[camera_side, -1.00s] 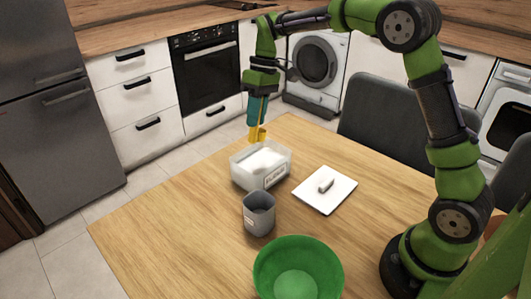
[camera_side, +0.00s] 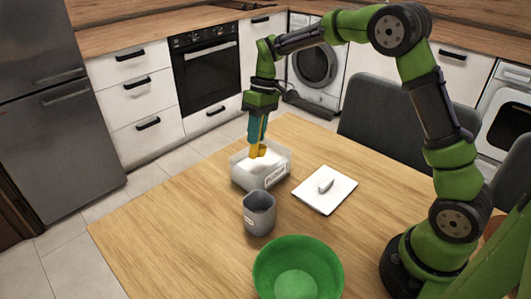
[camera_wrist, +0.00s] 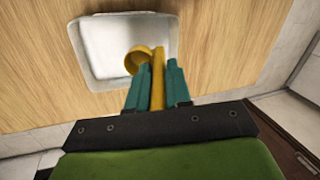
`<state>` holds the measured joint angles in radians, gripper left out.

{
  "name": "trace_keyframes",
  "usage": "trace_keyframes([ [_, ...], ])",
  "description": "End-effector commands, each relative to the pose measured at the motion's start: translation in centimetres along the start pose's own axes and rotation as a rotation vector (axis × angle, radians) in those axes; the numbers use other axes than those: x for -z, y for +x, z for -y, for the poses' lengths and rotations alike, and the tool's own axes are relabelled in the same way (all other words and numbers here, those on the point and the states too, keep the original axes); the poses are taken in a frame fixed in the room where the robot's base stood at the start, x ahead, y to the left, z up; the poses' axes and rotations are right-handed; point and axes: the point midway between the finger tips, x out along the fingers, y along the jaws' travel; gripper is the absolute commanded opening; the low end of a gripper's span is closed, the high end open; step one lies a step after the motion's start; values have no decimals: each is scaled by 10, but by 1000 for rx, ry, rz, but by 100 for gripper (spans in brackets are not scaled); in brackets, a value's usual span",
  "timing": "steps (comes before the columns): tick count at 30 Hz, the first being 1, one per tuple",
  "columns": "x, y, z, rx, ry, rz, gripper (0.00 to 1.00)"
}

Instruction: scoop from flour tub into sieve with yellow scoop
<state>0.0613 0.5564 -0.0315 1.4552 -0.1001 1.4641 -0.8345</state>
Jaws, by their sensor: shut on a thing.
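The flour tub (camera_side: 243,179) is a whitish open box with a label, holding white flour, on the table's far side; it also shows in the wrist view (camera_wrist: 88,50). My gripper (camera_side: 255,140), with teal fingers, is shut on the handle of the yellow scoop (camera_side: 259,150). The scoop points down over the tub, its bowl at or just above the flour; whether it touches cannot be told. In the wrist view my gripper (camera_wrist: 157,82) has the yellow scoop (camera_wrist: 140,58) between its fingers. No sieve can be made out for certain; a green bowl (camera_side: 268,270) stands at the front.
A grey cup (camera_side: 259,216) stands between the tub and the bowl. A white square lid with a handle (camera_side: 338,195) lies right of the tub. The left part of the wooden table (camera_side: 165,225) is clear. Dark chairs (camera_side: 372,118) stand behind the table.

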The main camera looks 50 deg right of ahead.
Motion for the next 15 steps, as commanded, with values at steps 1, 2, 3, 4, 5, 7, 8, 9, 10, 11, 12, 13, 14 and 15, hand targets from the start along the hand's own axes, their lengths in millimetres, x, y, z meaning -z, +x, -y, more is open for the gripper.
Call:
trace_keyframes([
  [1, 0, 3, -1, 1, 1, 2, 0],
  [2, 0, 5, -1, 1, 1, 2, 0],
  [3, 0, 7, -2, 1, 1, 2, 0],
  [4, 0, 8, -2, 1, 0, 2, 0],
  [5, 0, 10, -3, 1, 0, 2, 0],
  [7, 0, 13, -4, 2, 1, 2, 0],
  [8, 0, 14, -4, 1, 1, 2, 0],
  [9, 0, 16, -4, 1, 1, 1, 0],
  [10, 0, 17, -5, 0, 0, 1, 0],
  [11, 0, 19, -6, 0, 0, 1, 0],
  [12, 0, 20, -6, 0, 0, 1, 0],
  [13, 0, 22, -7, 0, 1, 2, 0],
  [14, 0, 24, -7, 1, 1, 2, 0],
  [15, 0, 26, -8, 1, 1, 2, 0],
])
